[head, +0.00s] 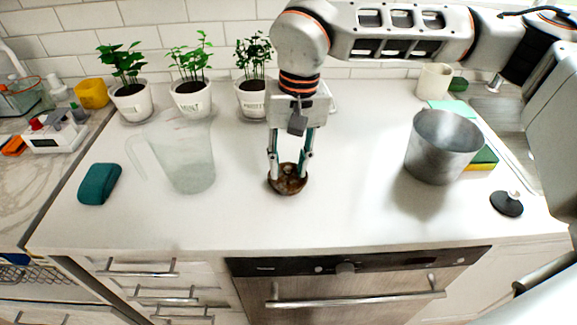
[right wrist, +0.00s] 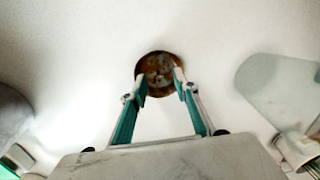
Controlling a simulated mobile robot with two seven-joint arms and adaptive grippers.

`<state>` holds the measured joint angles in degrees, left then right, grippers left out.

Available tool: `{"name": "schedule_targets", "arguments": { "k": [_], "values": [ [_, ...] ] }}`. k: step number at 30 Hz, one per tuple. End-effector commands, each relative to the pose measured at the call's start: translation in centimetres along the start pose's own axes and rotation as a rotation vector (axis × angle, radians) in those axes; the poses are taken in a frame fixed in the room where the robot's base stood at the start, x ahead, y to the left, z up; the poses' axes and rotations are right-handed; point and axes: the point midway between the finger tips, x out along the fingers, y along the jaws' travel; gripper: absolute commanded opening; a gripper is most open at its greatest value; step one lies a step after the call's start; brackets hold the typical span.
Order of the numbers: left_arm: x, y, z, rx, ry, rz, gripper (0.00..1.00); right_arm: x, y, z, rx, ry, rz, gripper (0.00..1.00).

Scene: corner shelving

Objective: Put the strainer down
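The strainer, a small round brown metal dish (head: 288,180), is at the middle of the white counter, at or very close to its surface. My right gripper (head: 289,172) points straight down over it, with one finger at each side. In the right wrist view, the fingertips (right wrist: 161,84) stand apart and overlap the left and right rim of the strainer (right wrist: 158,64). I cannot tell whether they press on it or are just clear of it. My left gripper is not in view.
A clear jug (head: 188,160) stands left of the strainer, with a teal sponge (head: 99,184) beyond it. Potted plants (head: 192,98) line the wall. A metal pot (head: 443,147) and black stopper (head: 507,204) are at the right. Counter around the strainer is clear.

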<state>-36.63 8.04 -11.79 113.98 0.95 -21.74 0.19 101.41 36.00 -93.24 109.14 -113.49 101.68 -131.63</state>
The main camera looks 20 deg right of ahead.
Motion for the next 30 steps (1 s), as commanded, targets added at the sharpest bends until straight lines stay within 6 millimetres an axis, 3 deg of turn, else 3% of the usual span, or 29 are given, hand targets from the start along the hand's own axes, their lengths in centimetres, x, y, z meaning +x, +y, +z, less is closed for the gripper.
{"name": "schedule_targets", "arguments": {
  "k": [9,15,21,30],
  "values": [
    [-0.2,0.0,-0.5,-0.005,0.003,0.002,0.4,-6.6,0.0,-0.1,0.001,0.005,-0.002,0.3],
    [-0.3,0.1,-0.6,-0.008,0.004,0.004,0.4,-9.8,0.0,-0.1,0.0,0.003,-0.002,0.3],
    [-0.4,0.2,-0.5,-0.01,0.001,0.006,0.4,-11.1,0.0,0.0,0.001,0.0,-0.001,0.3],
    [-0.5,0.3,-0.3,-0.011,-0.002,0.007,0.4,-11.1,0.0,0.0,0.0,-0.001,-0.001,0.3]
  ]
}}
